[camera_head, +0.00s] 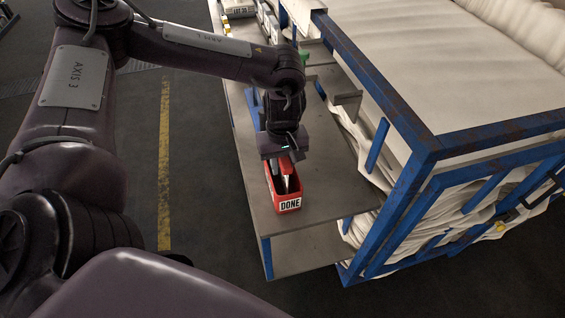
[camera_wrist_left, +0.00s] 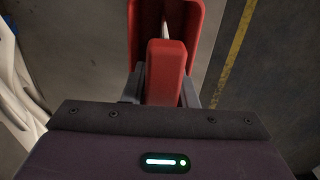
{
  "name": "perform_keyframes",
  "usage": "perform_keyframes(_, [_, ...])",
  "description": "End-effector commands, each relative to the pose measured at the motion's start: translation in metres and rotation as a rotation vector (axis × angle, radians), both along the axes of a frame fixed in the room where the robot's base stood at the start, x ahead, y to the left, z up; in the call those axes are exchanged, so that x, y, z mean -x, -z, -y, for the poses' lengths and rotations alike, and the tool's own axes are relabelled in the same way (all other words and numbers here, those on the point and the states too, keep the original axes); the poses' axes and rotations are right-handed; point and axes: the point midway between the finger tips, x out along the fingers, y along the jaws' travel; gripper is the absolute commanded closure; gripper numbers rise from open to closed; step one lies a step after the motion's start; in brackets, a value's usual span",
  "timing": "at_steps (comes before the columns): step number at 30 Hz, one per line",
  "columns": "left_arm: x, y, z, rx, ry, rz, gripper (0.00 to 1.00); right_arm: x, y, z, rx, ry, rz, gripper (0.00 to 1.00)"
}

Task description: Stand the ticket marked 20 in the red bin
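The red bin (camera_head: 289,206), marked DONE, stands on the grey shelf near its front end. My left gripper (camera_head: 282,158) points down over the bin. In the left wrist view its two fingers (camera_wrist_left: 162,92) lie close on either side of a red block (camera_wrist_left: 167,68), which looks like the grip of a ticket. A thin pale edge (camera_wrist_left: 165,24) shows beyond the block, between the bin's red walls (camera_wrist_left: 199,28). In the head view a pale and dark upright piece (camera_head: 291,181) shows inside the bin. No 20 is readable on it. My right gripper is not in view.
The grey shelf (camera_head: 318,236) has bare room around the bin. A blue-framed cart (camera_head: 410,150) with pale cloth stands close on the right. Grey brackets (camera_head: 347,98) and labelled boxes (camera_head: 240,11) lie farther along the shelf. Open floor with a yellow line (camera_head: 164,170) is on the left.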

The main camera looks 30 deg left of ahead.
Motion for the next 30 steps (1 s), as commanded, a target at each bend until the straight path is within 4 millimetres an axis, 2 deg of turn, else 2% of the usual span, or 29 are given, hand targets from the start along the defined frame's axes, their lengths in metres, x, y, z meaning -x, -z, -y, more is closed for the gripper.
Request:
perform_keyframes(1, [0.0,0.0,0.0,0.0,0.0,0.0,0.67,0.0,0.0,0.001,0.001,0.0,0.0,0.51])
perform_keyframes(4, [0.0,0.0,0.0,0.0,0.0,0.0,0.54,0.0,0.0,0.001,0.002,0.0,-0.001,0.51])
perform_keyframes(11, [0.0,-0.002,0.0,0.001,0.0,0.001,0.54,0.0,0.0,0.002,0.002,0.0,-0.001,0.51])
perform_keyframes(14, [-0.001,-0.013,0.0,0.002,0.0,0.004,0.54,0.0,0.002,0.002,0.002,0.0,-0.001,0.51])
perform_keyframes(24, [-0.002,-0.067,0.0,0.0,0.0,0.005,0.54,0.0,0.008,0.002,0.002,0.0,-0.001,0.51])
perform_keyframes(30, [0.0,-0.078,0.0,0.0,0.0,0.001,0.54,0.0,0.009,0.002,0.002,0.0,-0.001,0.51])
